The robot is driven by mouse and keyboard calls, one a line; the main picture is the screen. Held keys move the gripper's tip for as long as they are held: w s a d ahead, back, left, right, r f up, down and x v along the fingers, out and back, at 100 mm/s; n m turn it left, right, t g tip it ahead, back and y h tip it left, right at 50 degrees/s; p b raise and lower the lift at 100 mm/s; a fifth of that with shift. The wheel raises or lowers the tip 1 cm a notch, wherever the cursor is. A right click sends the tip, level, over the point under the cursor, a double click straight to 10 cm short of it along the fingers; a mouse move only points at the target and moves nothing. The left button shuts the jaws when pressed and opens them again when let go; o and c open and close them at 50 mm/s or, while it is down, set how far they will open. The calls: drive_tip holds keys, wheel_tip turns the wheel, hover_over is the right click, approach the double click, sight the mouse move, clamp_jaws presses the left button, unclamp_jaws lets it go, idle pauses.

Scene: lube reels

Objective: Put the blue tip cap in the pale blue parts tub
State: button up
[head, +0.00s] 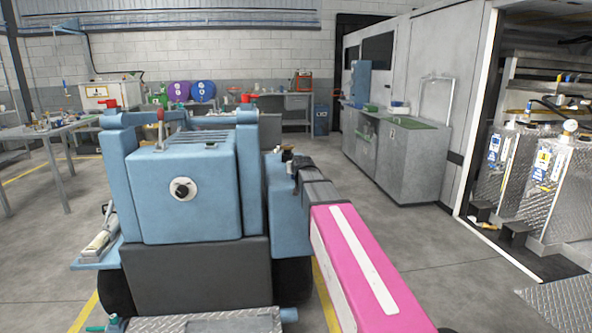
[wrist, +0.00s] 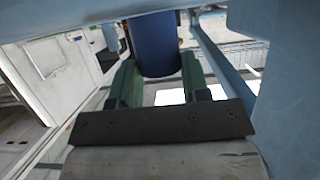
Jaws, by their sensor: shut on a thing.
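My gripper (wrist: 158,76) has green fingers, one on each side of a dark blue cylinder, which looks like the blue tip cap (wrist: 154,38). It is shut on this cap, whose far end runs out of the top of the wrist view. In the head view my pink arm reaches forward to the right side of a light blue machine; the fingers and the cap cannot be made out there. I cannot pick out the pale blue parts tub for certain in either view.
The light blue machine (head: 190,195) stands close in front, left of my arm. Light blue panels (wrist: 285,95) rise close beside the gripper. A grey cabinet (head: 410,160) with small items on top stands at right. A workbench (head: 50,130) is at left. Open floor lies between.

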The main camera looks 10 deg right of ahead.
drive_tip(key=shift+f, duration=0.15)
drive_tip(key=o, duration=0.7)
drive_tip(key=shift+o, duration=1)
